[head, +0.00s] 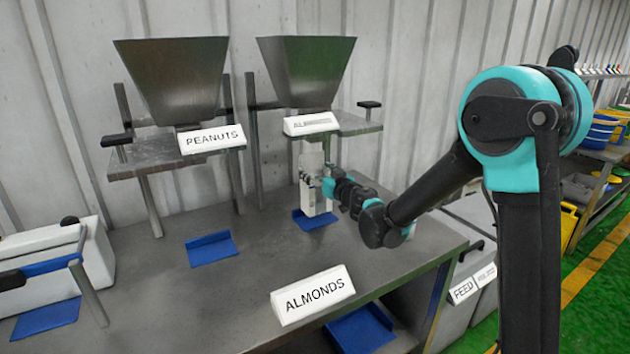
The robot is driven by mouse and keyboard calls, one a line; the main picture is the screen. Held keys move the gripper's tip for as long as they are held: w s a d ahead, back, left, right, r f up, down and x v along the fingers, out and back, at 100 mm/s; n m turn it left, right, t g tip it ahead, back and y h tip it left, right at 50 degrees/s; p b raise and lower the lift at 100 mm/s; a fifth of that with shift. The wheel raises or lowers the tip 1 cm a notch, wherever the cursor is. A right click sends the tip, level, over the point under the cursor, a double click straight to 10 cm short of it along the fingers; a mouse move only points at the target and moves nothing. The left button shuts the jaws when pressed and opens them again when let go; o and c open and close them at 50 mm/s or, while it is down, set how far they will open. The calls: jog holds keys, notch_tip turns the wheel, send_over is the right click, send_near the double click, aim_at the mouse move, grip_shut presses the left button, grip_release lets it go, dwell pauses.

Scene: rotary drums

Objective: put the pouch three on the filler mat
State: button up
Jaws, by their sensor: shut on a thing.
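A pale upright pouch (313,163) is in my gripper (312,182), under the right hopper labelled ALMONDS. My gripper is shut on it from the right side, and the fingers hide part of it. Any number on the pouch is too small to read. A blue mat (301,221) lies on the bench below the right hopper, and the pouch's lower end is over or on it; I cannot tell if they touch. Another blue mat (211,250), empty, lies below the left hopper. I cannot tell from labels which is the filler mat.
The left hopper (175,75) has a PEANUTS sign (212,139). The right hopper (306,70) stands close above my gripper. An ALMONDS sign (312,294) sits at the bench's front edge. A white machine with a blue bar (50,265) is at left. The middle bench is clear.

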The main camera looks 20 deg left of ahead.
jog(key=f, duration=0.3)
jog(key=shift+w+a+f, duration=0.3)
jog(key=shift+w+a, duration=0.05)
jog(key=shift+a, duration=0.05)
jog(key=shift+f, duration=0.1)
jog(key=o, duration=1.6)
